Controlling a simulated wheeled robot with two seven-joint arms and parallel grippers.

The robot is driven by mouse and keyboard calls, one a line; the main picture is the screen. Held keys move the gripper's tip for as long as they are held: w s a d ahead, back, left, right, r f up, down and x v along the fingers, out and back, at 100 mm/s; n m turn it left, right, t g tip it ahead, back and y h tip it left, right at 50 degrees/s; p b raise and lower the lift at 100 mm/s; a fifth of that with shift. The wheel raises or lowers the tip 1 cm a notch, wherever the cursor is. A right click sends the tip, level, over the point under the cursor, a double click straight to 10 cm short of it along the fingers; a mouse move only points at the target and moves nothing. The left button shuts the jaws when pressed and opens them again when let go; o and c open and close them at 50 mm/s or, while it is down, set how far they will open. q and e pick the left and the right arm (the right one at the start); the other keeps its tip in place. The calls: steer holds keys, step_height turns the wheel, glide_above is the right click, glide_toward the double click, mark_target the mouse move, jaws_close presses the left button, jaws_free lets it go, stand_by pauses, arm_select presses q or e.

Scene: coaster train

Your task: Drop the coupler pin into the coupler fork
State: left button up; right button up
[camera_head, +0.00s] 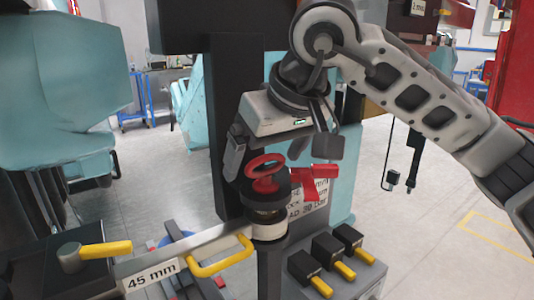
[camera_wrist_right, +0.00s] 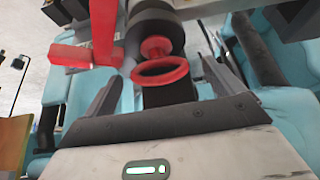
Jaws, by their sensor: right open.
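The coupler pin shows as a red ring handle (camera_head: 265,172) with a red neck, standing over a black round collar (camera_head: 268,192) with a pale cylinder (camera_head: 269,230) below. Whether the pin's shaft is seated in the coupler fork is hidden, and I cannot tell which part is the fork. My right gripper (camera_head: 279,160) is open above the ring, one finger on each side. In the right wrist view the ring (camera_wrist_right: 160,72) lies between the spread fingers, with gaps on both sides. My left gripper is not in view.
A red lever (camera_head: 314,181) sticks out right of the collar, close to a finger. A yellow handle (camera_head: 222,260) and a bar labelled 45 mm (camera_head: 152,277) lie front left. Black blocks with yellow tabs (camera_head: 327,250) stand front right. A dark column (camera_head: 233,125) rises behind.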

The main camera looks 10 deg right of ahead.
steer(key=v, duration=1.6)
steer(key=shift+w, duration=0.1)
